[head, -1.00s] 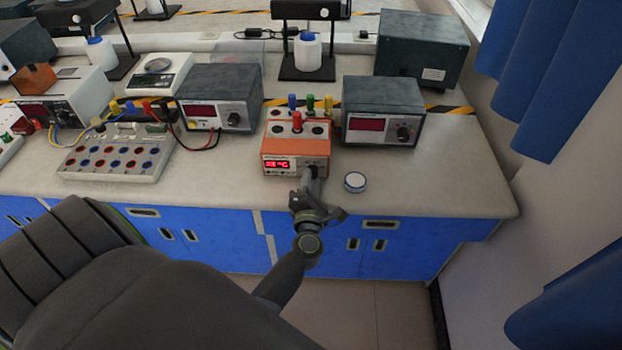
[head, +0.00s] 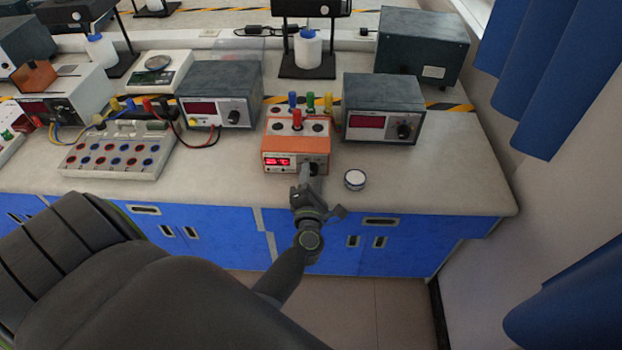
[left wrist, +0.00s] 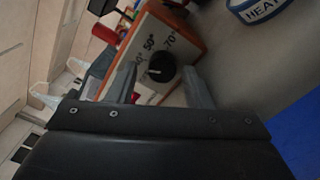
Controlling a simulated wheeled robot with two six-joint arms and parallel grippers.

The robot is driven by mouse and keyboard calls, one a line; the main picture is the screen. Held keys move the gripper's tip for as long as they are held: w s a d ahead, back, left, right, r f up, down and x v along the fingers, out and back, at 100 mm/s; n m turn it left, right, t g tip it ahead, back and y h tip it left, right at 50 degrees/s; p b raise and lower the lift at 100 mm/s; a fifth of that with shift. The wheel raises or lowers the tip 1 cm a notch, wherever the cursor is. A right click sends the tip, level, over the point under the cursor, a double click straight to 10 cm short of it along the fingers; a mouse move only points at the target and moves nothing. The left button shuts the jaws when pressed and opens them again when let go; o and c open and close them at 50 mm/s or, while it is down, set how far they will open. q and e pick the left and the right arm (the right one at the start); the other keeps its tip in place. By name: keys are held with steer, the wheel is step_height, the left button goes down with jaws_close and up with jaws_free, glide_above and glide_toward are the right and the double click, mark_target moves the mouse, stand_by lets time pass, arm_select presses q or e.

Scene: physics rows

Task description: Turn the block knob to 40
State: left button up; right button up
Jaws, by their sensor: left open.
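The block is an orange and white heater box (head: 283,158) with a lit red display on its front, near the bench's front edge. Its black block knob (left wrist: 161,67) shows in the left wrist view, with a white pointer mark toward the picture's left. Scale marks 50 and 70 are readable around it; a lower mark is partly hidden. My left gripper (head: 309,172) is in front of the box's right front, at the knob. In the left wrist view my open fingers (left wrist: 162,87) stand either side of the knob; I cannot tell if they touch it. My right gripper is out of view.
A small round white and blue container (head: 355,180) stands right of the box. Grey instruments flank the box on the left (head: 222,80) and right (head: 385,95). Coloured plugs (head: 297,118) rise from its top. The bench front right is clear.

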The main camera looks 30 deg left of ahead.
arm_select(q)
steer(key=shift+s+f, duration=0.1)
steer(key=shift+f, duration=0.2)
